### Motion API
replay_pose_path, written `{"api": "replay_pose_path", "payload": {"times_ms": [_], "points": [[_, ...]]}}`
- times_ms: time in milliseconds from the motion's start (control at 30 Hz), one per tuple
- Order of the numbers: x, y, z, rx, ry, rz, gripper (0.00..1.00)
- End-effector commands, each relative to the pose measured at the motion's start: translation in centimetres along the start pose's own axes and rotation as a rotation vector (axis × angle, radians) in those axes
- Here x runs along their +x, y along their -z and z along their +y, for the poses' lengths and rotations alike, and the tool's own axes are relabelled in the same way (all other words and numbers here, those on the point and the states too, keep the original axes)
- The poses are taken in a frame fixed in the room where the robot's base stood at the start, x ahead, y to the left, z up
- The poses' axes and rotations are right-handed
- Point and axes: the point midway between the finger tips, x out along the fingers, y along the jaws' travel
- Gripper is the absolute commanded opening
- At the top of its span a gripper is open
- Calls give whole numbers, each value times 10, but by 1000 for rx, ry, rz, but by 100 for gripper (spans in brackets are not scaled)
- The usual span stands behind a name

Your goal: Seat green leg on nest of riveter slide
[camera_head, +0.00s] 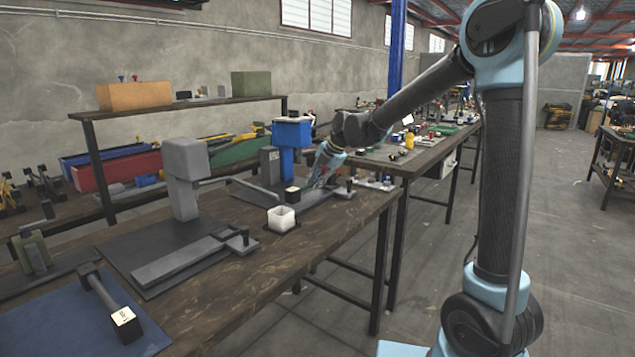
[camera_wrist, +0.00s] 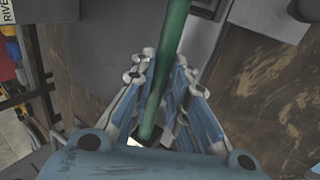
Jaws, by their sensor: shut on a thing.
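The green leg (camera_wrist: 172,52) runs lengthwise between my gripper's fingers in the wrist view. A dark block with a pale face (camera_wrist: 135,142) is at its lower end. My gripper (camera_wrist: 160,88) is shut on the leg. In the head view my gripper (camera_head: 323,168) is low over the bench beside the blue-headed press (camera_head: 291,134), and the leg is mostly hidden there. A grey slide (camera_head: 255,190) lies at this press's foot. In the wrist view a label reading "RIVE" (camera_wrist: 5,12) shows at the left edge. I cannot tell whether the leg touches the nest.
A grey press (camera_head: 185,160) with a slide (camera_head: 190,260) stands nearer on the bench. A dark bar with a block end (camera_head: 112,300) lies on a blue mat (camera_head: 50,325). A shelf (camera_head: 180,106) stands behind.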

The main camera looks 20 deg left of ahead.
Motion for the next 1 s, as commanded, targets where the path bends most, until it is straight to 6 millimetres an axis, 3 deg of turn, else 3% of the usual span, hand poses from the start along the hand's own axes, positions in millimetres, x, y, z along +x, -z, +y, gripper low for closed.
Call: {"api": "replay_pose_path", "payload": {"times_ms": [1000], "points": [[10, 2, -6, 0, 0, 0, 0]]}}
